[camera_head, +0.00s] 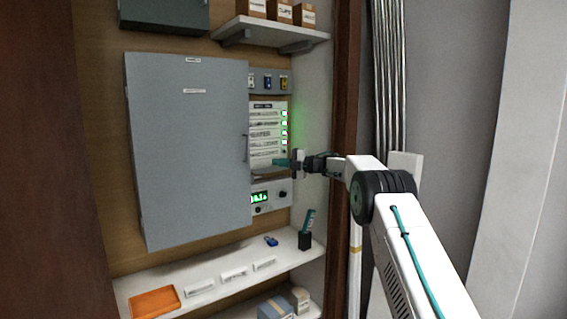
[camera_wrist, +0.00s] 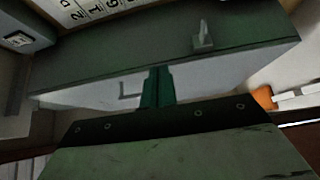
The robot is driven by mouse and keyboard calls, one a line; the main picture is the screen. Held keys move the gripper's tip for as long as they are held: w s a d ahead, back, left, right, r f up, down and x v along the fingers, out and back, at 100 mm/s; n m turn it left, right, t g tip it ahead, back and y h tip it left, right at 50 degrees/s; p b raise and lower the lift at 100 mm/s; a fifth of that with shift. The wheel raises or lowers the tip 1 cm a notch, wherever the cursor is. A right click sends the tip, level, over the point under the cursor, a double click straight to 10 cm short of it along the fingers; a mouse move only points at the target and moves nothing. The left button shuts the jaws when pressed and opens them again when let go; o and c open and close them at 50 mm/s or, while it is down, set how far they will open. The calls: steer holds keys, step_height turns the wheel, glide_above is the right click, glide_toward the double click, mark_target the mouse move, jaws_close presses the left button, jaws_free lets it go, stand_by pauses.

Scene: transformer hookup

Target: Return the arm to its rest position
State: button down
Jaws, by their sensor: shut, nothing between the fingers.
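My gripper (camera_head: 279,163) is at the end of my white and black arm, which reaches in from the lower right in the head view. Its teal fingers are close in front of the panel, right of the grey cabinet door's handle. In the wrist view the teal fingers (camera_wrist: 157,88) are together with nothing between them. The large grey cabinet door (camera_head: 190,150) stands to the left of the gripper. In the wrist view a grey door (camera_wrist: 120,62) with a handle lies beyond the fingers. Whether the fingers touch anything is unclear.
A panel with green lights (camera_head: 268,130) and a box with a green display (camera_head: 268,197) are beside the door. A shelf (camera_head: 215,290) below holds an orange tray (camera_head: 154,302), a blue padlock-like item (camera_head: 271,241) and a black holder (camera_head: 305,240). Pipes (camera_head: 390,80) run at right.

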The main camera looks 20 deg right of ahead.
step_height(320, 180, up, 16)
steer(key=d+m+t+h, duration=0.1)
steer(key=m+t+h, duration=0.5)
steer(key=m, duration=0.2)
steer(key=s+d+r+m+h, duration=0.1)
steer(key=s+r+m+h, duration=0.4)
steer(key=s+m+h, duration=0.5)
steer(key=s+a+f+m+g, duration=0.3)
steer(key=s+f, duration=0.6)
steer(key=s, duration=1.1)
steer(key=s+a+f+m+g+y, duration=0.1)
steer(key=s+a+f+m+g, duration=0.2)
steer(key=s+f, duration=0.7)
steer(key=s+a+f+m+g+y, duration=0.1)
steer(key=s+a+f+m+g, duration=0.3)
steer(key=s, duration=2.7)
step_height(320, 180, down, 6)
steer(key=a+g, duration=0.2)
steer(key=g, duration=0.4)
steer(key=shift+s+a+f, duration=0.2)
steer(key=shift+a, duration=0.1)
